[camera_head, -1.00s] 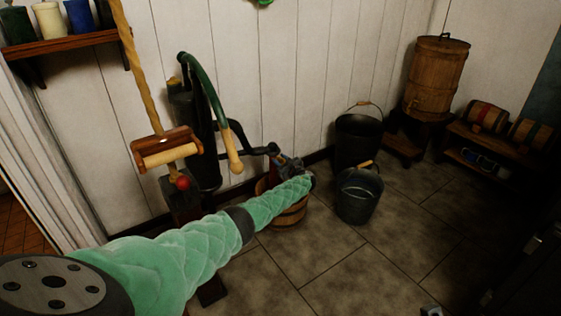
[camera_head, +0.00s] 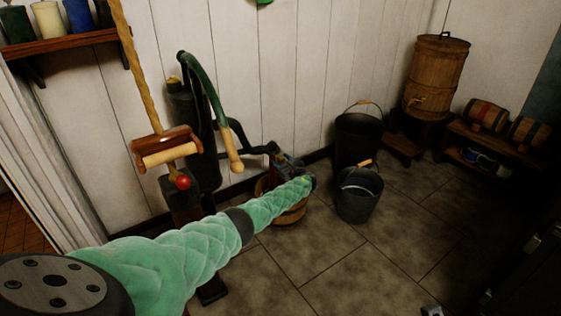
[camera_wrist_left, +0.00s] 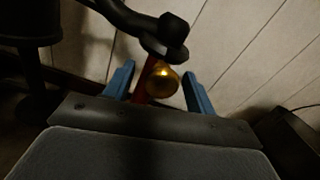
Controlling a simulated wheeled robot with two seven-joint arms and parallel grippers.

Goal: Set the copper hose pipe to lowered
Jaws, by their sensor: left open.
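A short reddish pipe with a shiny brass-gold rounded end (camera_wrist_left: 163,80), which looks like the copper hose pipe, shows in the wrist view below the dark spout (camera_wrist_left: 165,35). My left gripper (camera_wrist_left: 158,84) is open, with one blue finger on each side of the pipe. I cannot tell whether either finger touches it. In the head view my left gripper (camera_head: 287,163) is at the end of the pump's dark spout, above the wooden tub (camera_head: 290,215). There the wrist and fingers hide most of the pipe.
The dark pump (camera_head: 204,150) with its green, wood-tipped handle (camera_head: 207,90) stands left of the gripper. A dark bucket (camera_head: 358,197) stands right of the tub, with a larger one (camera_head: 357,138) behind. The floor (camera_head: 380,265) in front is clear.

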